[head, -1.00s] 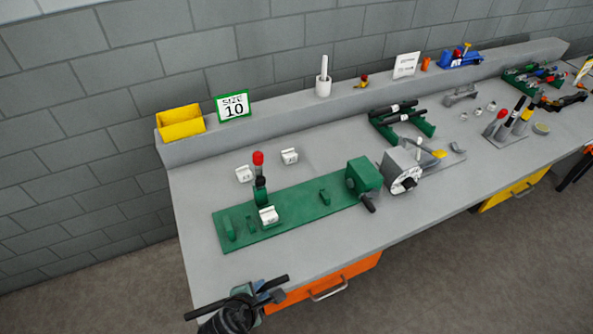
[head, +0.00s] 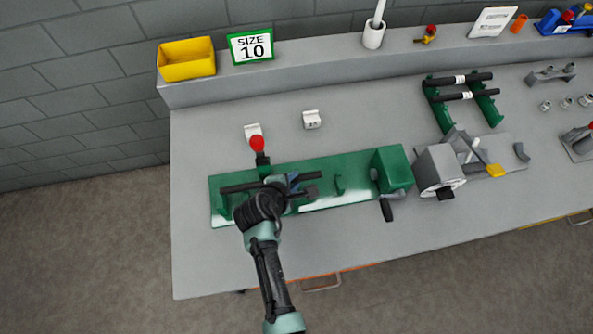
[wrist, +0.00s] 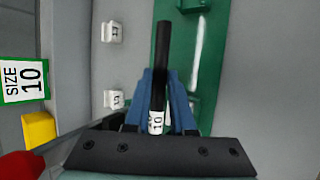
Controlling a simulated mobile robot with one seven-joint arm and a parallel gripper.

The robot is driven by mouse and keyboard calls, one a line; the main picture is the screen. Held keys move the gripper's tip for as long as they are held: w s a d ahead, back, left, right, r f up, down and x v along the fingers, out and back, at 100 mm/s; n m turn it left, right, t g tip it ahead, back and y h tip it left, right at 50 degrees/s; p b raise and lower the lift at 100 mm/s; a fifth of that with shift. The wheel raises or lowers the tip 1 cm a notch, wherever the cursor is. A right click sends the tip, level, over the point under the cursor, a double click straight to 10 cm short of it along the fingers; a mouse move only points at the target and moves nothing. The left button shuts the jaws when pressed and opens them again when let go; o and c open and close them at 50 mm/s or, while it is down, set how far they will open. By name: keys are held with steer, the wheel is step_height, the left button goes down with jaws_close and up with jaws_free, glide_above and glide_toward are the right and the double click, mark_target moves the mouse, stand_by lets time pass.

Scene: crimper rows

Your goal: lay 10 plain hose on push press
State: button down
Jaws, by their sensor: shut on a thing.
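The push press is a long green base plate (head: 358,188) with a red-knobbed lever (head: 257,144) at left and a green block (head: 393,168) at its right end. My gripper (head: 288,185) is over the left half of the press, its blue fingers shut on a black plain hose (head: 240,187). The hose runs lengthwise along the press. In the wrist view, the hose (wrist: 163,60) sticks out beyond the fingers (wrist: 162,100) and carries a white label reading 10. I cannot tell whether it touches the press. My gripper hides part of the press.
Two white blocks (head: 253,131) (head: 311,119) lie behind the press. A green rack (head: 436,108) with two black hoses stands further right, near a grey machine (head: 437,168). A SIZE 10 sign (head: 250,46) and yellow bin (head: 187,60) stand on the back ledge. The front left tabletop is clear.

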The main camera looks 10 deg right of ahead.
steer(key=shift+s+r+p, duration=0.1)
steer(key=shift+r+p, duration=0.05)
steer(key=shift+p, duration=0.15)
step_height(320, 180, down, 7)
steer(key=b, duration=0.5)
steer(key=shift+r, duration=0.15)
steer(key=shift+s+f+b, duration=0.1)
steer(key=shift+f+b, duration=0.2)
steer(key=shift+f, duration=0.15)
stand_by(1.2)
steer(key=c, duration=0.7)
jaws_free()
steer(key=v, duration=1.3)
steer(key=shift+p, duration=0.3)
